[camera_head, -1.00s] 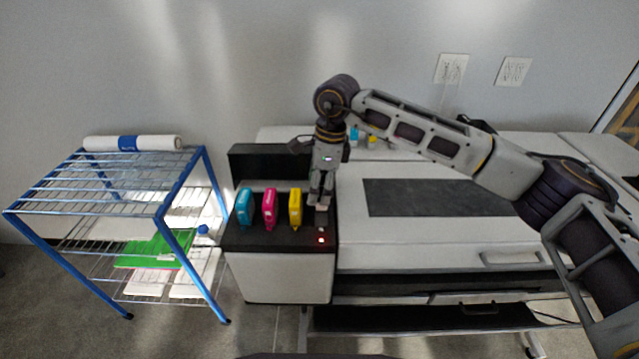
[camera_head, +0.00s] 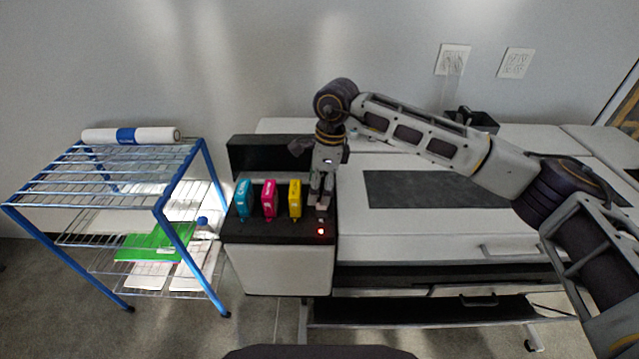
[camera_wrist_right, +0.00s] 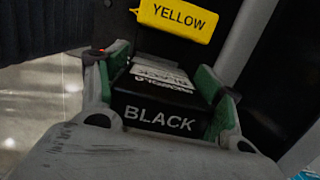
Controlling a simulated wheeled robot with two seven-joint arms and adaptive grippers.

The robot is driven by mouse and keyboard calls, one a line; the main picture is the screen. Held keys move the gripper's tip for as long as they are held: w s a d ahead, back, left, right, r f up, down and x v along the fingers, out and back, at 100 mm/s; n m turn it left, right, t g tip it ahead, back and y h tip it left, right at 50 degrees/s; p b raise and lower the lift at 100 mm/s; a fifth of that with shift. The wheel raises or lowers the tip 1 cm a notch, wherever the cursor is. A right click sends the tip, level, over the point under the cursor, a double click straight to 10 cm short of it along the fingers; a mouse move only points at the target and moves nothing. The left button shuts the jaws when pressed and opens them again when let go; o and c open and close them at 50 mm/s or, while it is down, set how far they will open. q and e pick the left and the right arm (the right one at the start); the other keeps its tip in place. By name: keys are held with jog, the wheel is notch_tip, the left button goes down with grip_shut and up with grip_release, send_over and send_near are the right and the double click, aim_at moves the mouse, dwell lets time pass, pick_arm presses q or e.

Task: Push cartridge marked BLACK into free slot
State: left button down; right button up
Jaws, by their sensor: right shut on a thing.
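The cartridge marked BLACK (camera_wrist_right: 158,119) sits between the green-lined fingers of my right gripper (camera_wrist_right: 160,100) in the wrist view; the gripper is shut on it. In the head view my right gripper (camera_head: 321,190) points down at the right end of the row of cartridges in the black ink bay (camera_head: 262,232). A cyan cartridge (camera_head: 243,200), a magenta cartridge (camera_head: 269,199) and a yellow cartridge (camera_head: 295,198) stand upright there. The yellow one (camera_wrist_right: 178,20) also shows beside the black one in the wrist view. The slot is hidden under the gripper. My left gripper is out of view.
A red light (camera_head: 320,231) glows at the bay's front right. The large white printer (camera_head: 420,232) extends to the right. A blue wire rack (camera_head: 110,195) stands to the left, with a white roll (camera_head: 130,135) on top. A raised black lid (camera_head: 268,153) stands behind the bay.

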jog(key=shift+f, duration=0.7)
jog(key=shift+f+b, duration=1.1)
jog(key=shift+b, duration=0.05)
jog(key=shift+f, duration=0.3)
jog(key=o, duration=1.2)
jog(key=shift+d+r, duration=0.3)
jog(key=shift+r, duration=1.7)
jog(key=shift+d+r, duration=0.3)
jog(key=shift+r, duration=1.65)
jog(key=shift+d+r, duration=0.3)
jog(key=shift+r, duration=1.7)
